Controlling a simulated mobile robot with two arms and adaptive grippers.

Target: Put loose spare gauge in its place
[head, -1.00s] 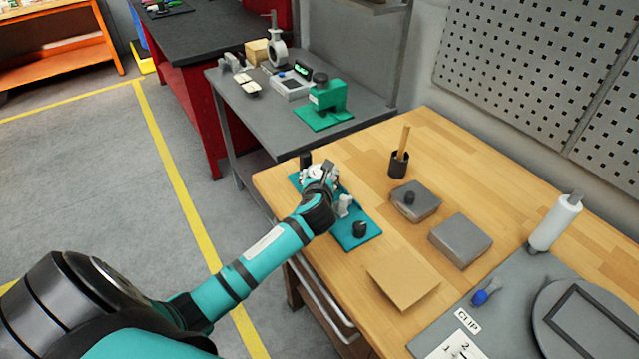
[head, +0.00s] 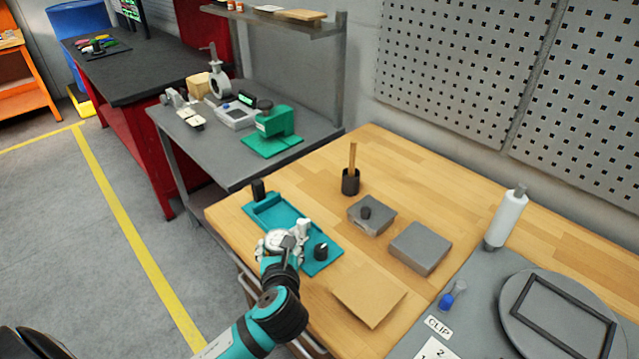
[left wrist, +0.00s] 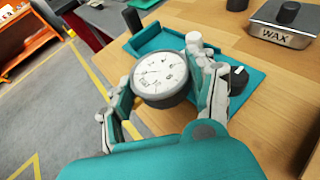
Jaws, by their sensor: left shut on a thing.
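The loose gauge (left wrist: 160,77) is a round grey dial with a white face and a needle. In the left wrist view it sits between both fingers of my left gripper (left wrist: 160,95), which is shut on it. In the head view my left gripper (head: 284,243) holds the gauge (head: 276,239) at the near-left edge of a teal tray (head: 270,208). I cannot tell whether the gauge touches the tray or table. A black knob (head: 320,249) stands at the tray's near end, and a black post (head: 258,189) by its far end. My right gripper is not in view.
On the wooden table (head: 385,262) are a grey WAX box (head: 372,218), another grey box (head: 419,248), a cup with a stick (head: 351,182) and a tan sheet (head: 368,291). A grey side table (head: 185,150) carries a green fixture (head: 272,130).

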